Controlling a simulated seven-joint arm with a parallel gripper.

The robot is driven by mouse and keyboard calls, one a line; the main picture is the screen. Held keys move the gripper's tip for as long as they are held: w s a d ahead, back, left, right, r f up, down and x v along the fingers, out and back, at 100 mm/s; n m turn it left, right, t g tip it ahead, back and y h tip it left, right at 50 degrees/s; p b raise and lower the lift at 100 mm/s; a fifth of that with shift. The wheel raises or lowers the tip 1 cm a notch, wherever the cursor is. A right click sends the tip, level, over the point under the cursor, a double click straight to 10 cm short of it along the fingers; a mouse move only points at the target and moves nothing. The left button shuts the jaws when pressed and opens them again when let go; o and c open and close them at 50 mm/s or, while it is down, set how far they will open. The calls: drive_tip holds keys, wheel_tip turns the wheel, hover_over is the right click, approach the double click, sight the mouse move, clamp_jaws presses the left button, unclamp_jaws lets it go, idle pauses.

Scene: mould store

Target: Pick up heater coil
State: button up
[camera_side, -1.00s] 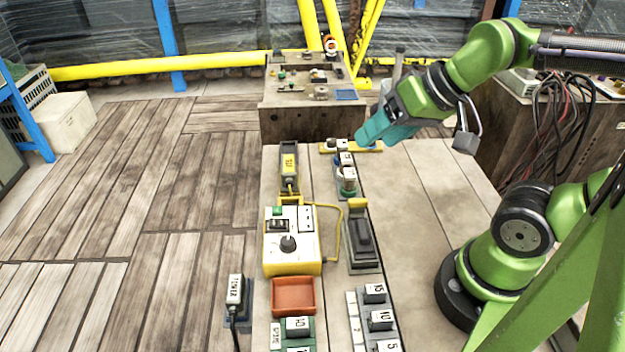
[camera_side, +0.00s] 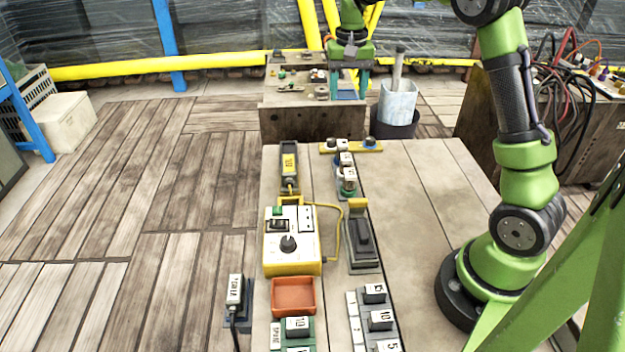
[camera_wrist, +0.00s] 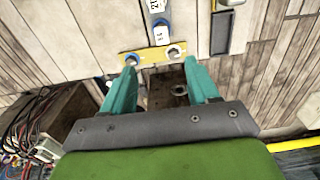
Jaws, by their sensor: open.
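No piece can be clearly told as the heater coil.
A yellow strip (camera_side: 351,146) with round fittings lies at the front bench's far edge. A yellow and white control box (camera_side: 291,247) and a red tray (camera_side: 293,296) stand nearer. A pale container (camera_side: 397,103) stands right of the rear bench.

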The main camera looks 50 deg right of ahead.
sight(343, 144)
drive_tip(key=f, duration=1.6)
drive_tip(key=shift+a+f, duration=0.2)
drive_tip(key=shift+f, duration=0.05)
clamp_jaws()
